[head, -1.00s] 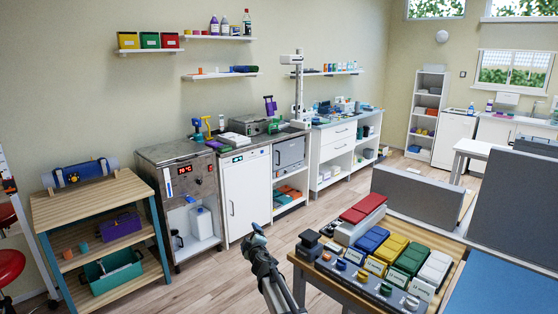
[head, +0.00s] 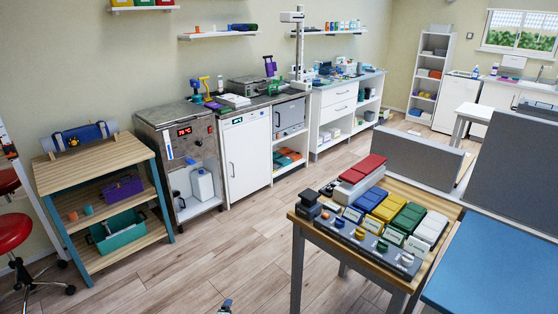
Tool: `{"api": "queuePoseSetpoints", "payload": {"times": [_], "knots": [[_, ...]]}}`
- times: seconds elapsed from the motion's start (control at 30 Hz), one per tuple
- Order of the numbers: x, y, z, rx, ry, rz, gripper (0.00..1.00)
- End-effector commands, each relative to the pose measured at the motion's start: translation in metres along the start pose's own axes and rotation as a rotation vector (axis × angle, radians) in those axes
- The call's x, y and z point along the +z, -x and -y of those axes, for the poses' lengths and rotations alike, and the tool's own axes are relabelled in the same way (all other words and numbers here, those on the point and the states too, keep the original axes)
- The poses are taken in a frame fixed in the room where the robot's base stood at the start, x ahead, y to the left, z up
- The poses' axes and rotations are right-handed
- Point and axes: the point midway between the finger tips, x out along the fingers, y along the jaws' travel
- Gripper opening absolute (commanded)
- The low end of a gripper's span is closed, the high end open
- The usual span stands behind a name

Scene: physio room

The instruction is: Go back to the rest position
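My gripper (head: 225,306) shows only as a small dark tip with a blue part at the bottom edge, left of the wooden table. The rest of the arm is out of the frame. Whether its fingers are apart or together does not show. It is over the wooden floor and apart from the furniture.
A wooden table (head: 340,246) at the right bears coloured packs, a red one (head: 364,168) among them, and a dark tray of knobs (head: 345,232). A wooden shelf cart (head: 95,165) stands left, a steel cabinet (head: 172,112) behind. The floor (head: 215,255) between is clear.

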Motion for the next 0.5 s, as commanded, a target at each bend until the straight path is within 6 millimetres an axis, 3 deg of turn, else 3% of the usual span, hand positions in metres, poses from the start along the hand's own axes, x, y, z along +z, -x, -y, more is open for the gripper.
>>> {"api": "queuePoseSetpoints", "payload": {"times": [0.1, 0.27, 0.5], "knots": [[0.015, 0.008, 0.025, -0.017, 0.02, 0.041, 0.89], [0.053, 0.014, 0.05, -0.054, 0.003, 0.128, 0.89], [0.131, 0.02, 0.072, -0.142, -0.1, 0.292, 0.89]]}}
